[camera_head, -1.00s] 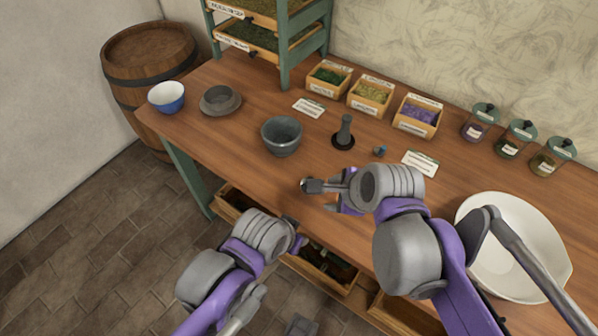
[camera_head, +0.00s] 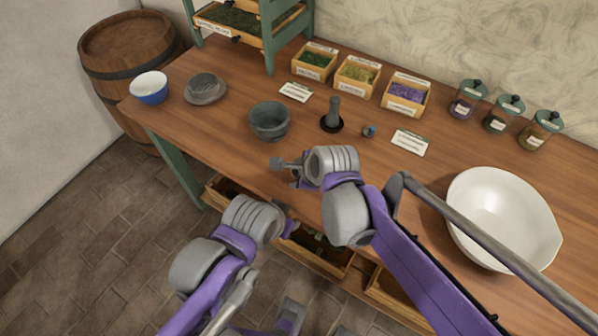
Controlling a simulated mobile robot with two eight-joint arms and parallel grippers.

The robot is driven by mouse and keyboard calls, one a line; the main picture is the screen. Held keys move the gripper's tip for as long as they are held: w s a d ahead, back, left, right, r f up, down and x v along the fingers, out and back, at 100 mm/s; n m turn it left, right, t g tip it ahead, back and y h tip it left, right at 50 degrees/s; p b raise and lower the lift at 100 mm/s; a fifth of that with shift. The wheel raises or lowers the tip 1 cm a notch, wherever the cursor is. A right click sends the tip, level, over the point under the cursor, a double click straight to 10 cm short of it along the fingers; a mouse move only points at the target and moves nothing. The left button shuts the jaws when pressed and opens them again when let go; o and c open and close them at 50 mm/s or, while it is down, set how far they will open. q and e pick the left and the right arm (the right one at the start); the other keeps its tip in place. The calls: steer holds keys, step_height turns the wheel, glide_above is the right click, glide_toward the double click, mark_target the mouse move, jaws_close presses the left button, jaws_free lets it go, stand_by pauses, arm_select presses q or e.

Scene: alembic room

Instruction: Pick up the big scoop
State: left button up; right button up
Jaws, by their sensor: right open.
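My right gripper (camera_head: 284,167) is over the front part of the wooden table, in front of the stone mortar (camera_head: 270,121). It is open. A small grey piece shows at its tip; I cannot tell whether it is a finger or part of the big scoop. No big scoop is clearly recognisable elsewhere. My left gripper (camera_head: 287,226) is low at the table's front edge, near the open drawers; its wrist hides most of it, so its jaw state does not show.
A pestle (camera_head: 333,115) stands on the wooden table (camera_head: 220,132) behind the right gripper, beside a small blue-grey object (camera_head: 369,131). A large white bowl (camera_head: 500,215) stands right, partly behind my arm. Open drawers (camera_head: 318,250) jut out below the front edge.

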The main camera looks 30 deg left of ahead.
jaws_close()
stand_by(0.3)
stand_by(1.1)
